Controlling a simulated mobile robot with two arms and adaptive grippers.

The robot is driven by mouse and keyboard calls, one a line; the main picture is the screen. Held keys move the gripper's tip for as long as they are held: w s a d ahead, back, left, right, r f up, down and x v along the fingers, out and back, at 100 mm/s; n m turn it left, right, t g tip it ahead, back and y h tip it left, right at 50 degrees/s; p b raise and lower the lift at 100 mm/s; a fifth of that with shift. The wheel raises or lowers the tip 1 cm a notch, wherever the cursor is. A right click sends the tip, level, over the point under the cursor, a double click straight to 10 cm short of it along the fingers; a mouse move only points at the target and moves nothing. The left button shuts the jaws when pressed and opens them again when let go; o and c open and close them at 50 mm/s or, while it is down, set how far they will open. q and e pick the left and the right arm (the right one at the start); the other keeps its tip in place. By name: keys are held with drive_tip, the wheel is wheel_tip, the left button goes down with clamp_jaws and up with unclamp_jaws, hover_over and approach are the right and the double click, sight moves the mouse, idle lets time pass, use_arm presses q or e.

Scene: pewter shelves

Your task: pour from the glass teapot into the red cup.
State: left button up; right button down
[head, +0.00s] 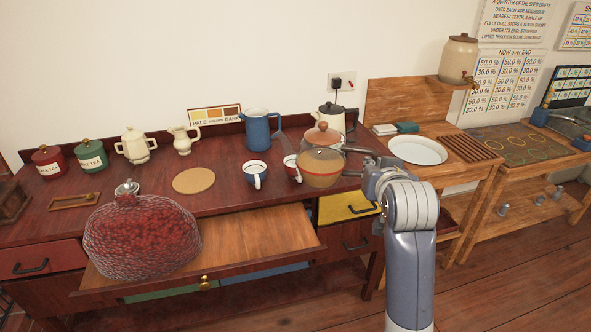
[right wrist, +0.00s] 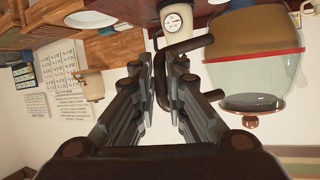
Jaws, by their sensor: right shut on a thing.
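The glass teapot (head: 320,173), with amber-brown liquid, a red band and a wooden-coloured lid, is upright at the right of the dark red counter in the head view. In the right wrist view the teapot (right wrist: 252,70) appears upside down. My right gripper (head: 371,176) is to its right, shut on its dark handle (right wrist: 166,75). I cannot tell whether its base touches the counter. The red cup (head: 291,169) stands just left of the teapot, close beside it, and its right side is partly hidden. My left gripper is not in view.
A white kettle (head: 330,115) is behind the teapot. A red tea cosy (head: 140,238) sits on the pulled-out drawer (head: 262,238) in front. A cork mat (head: 194,181) lies further left.

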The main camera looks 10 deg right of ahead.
use_arm(q)
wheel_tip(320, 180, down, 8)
drive_tip(key=b, duration=0.7)
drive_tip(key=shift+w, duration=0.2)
use_arm(e)
drive_tip(key=w+d+f+m+h, duration=0.1)
drive_tip(key=w+d+f, duration=0.4)
drive_tip(key=f, duration=0.3)
drive_tip(key=w+d+f+m+g+h, duration=0.1)
drive_tip(key=w+d+f+h, duration=0.1)
drive_tip(key=w+d+f, duration=0.4)
wheel_tip(320, 180, down, 2)
drive_tip(key=shift+w+d+f+m, duration=0.1)
drive_tip(key=shift+w+d+m, duration=0.15)
drive_tip(key=shift+m, duration=0.15)
